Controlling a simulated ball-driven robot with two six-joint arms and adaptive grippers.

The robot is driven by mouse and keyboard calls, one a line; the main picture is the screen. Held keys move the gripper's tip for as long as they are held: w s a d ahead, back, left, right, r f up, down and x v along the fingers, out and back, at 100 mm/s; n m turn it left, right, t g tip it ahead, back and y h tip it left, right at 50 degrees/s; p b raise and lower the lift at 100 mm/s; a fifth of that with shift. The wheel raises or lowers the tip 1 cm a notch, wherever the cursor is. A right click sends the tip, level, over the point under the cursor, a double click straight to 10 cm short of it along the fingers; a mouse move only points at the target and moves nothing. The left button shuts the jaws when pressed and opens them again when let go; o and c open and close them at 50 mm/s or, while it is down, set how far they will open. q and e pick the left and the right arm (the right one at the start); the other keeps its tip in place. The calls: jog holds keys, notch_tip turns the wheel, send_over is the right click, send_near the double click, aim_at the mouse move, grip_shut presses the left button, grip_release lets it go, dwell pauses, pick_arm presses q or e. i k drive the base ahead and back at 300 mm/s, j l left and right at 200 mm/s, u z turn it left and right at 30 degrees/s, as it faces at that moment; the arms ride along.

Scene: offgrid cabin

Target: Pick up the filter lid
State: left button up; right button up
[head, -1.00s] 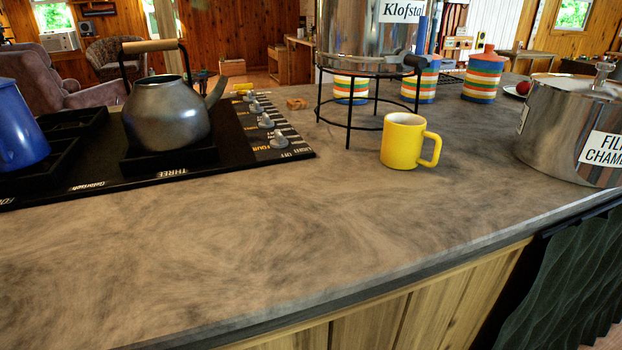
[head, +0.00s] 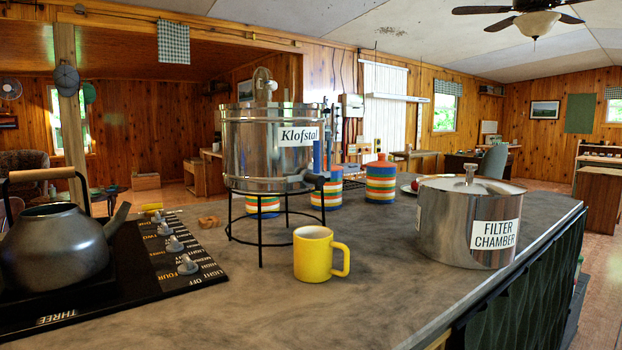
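A steel pot labelled "FILTER CHAMBER" (head: 450,225) stands on the counter at the right. A flat metal lid (head: 490,186) with a small upright knob (head: 470,173) sits on top of this pot. Neither of my grippers is in view, so where they are relative to the lid does not show.
A yellow mug (head: 312,255) stands left of the pot. A steel vessel labelled "Klofstal" (head: 250,155) stands on a black wire stand (head: 261,228). Striped canisters (head: 380,182) are behind. A kettle (head: 55,245) is on the stove at left. The counter's front right (head: 400,300) is clear.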

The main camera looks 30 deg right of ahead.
aim_at(468, 184)
jog(key=z, duration=1.8)
jog(key=i+l+u, duration=0.1)
jog(key=u, duration=0.15)
